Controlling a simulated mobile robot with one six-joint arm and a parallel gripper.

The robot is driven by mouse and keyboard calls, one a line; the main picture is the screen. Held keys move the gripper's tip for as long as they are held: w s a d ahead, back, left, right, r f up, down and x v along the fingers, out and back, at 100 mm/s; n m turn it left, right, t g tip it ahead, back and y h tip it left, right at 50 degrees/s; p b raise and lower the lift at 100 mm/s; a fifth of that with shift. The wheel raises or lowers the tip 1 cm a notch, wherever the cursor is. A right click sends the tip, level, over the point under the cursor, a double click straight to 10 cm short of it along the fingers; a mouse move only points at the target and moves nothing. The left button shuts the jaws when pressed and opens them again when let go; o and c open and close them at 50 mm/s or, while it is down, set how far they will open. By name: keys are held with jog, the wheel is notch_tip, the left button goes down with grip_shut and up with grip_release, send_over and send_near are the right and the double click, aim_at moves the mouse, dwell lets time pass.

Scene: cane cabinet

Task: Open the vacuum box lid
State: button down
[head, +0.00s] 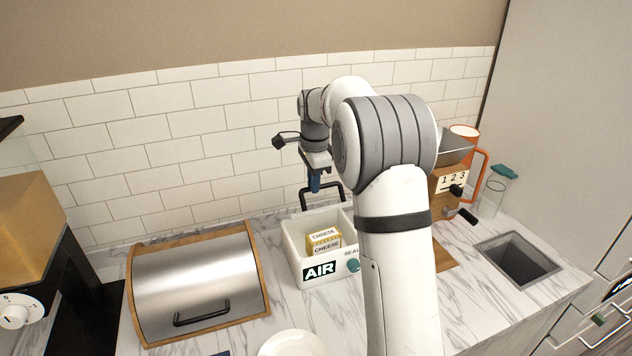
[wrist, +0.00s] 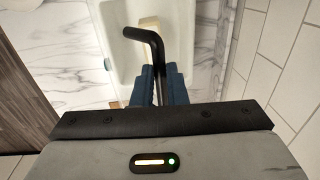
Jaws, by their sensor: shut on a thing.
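The vacuum box (head: 291,250) is a white box labelled AIR on the marble counter. Two yellow cheese packs (head: 323,241) show inside it through its top. A black bar handle (head: 336,187) stands over the box's back edge; the lid panel itself cannot be made out. My gripper (head: 315,184) points down with its blue fingers shut on this handle. In the wrist view, the fingers (wrist: 160,88) close around the black handle (wrist: 158,48), with the white box (wrist: 203,45) beyond. My arm hides the right part of the box in the head view.
A steel bread box (head: 195,285) with wooden ends stands left of the vacuum box. A white plate (head: 291,345) lies in front. The tiled wall is close behind.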

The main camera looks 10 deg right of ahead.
jog(key=shift+a+f, duration=0.1)
jog(key=shift+f, duration=0.25)
jog(key=c, duration=1.9)
grip_release()
jog(key=o, duration=0.3)
jog(key=shift+w+f, duration=0.2)
jog(key=shift+w, duration=0.3)
jog(key=shift+o, duration=0.7)
jog(key=shift+s+r, duration=0.1)
jog(key=shift+s, duration=0.05)
jog(key=shift+s+r, duration=0.2)
jog(key=shift+w+r, duration=0.2)
jog(key=shift+r, duration=0.1)
jog(key=r, duration=0.2)
jog(key=r+b, duration=0.1)
jog(key=r, duration=0.3)
jog(key=shift+s+r, duration=0.2)
jog(key=shift+s, duration=0.2)
jog(key=shift+s+r, duration=0.1)
jog(key=shift+r, duration=0.3)
